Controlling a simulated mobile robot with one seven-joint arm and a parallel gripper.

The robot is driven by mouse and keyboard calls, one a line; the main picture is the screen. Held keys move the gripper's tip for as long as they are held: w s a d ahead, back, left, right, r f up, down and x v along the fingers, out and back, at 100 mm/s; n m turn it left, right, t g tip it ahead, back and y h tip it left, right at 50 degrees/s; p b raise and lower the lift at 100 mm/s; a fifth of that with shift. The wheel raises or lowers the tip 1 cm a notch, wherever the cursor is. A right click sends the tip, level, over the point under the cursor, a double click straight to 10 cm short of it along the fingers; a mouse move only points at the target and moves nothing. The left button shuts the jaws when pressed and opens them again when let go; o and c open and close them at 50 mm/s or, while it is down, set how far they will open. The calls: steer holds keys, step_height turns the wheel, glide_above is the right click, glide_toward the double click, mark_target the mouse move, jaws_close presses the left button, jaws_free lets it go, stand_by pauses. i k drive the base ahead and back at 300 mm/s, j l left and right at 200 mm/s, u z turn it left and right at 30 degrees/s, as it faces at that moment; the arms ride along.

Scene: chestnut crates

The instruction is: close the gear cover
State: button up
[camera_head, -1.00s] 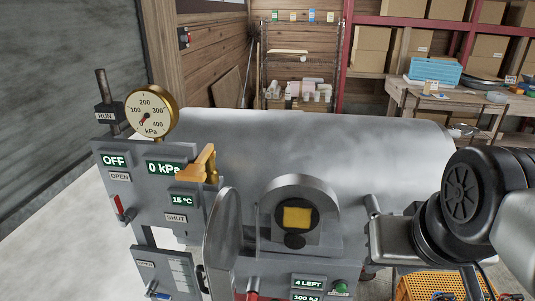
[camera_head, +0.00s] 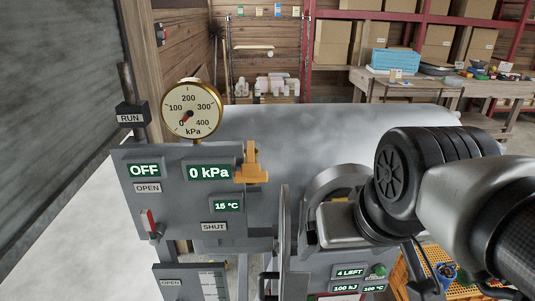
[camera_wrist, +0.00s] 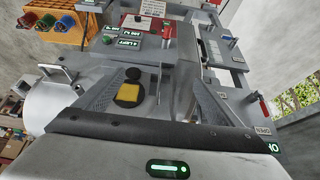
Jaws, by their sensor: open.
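The gear cover (camera_head: 284,235) is a grey round plate, swung open and seen nearly edge-on in the head view. It stands out to the left of the arched gear housing (camera_head: 326,187). In the wrist view, which looks upside down, the housing (camera_wrist: 146,103) shows a dark round face with a yellow square (camera_wrist: 132,74). What seems to be the cover's edge (camera_wrist: 185,85) stands right of it. My gripper (camera_wrist: 155,82) is open, its hatched fingers spread either side of the housing. Its fingertips are hidden in the head view, and I cannot tell whether they touch the cover.
Left of the cover is a panel (camera_head: 170,210) with a pressure gauge (camera_head: 191,110), a yellow handle (camera_head: 252,165) and a red-tipped lever (camera_head: 150,222). A grey drum (camera_head: 290,122) lies behind. An orange crate (camera_head: 440,268) is at lower right. Shelves and a workbench stand behind.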

mark_target(293, 286)
steer(key=j+u, duration=0.4)
steer(key=u, duration=9.65)
steer(key=k+u, duration=0.1)
steer(key=u, duration=0.4)
steer(key=k+u, duration=0.1)
steer(key=u, duration=0.35)
steer(key=k+u, duration=0.1)
steer(key=u, duration=0.4)
steer(key=k+j, duration=0.35)
steer(key=k, duration=0.15)
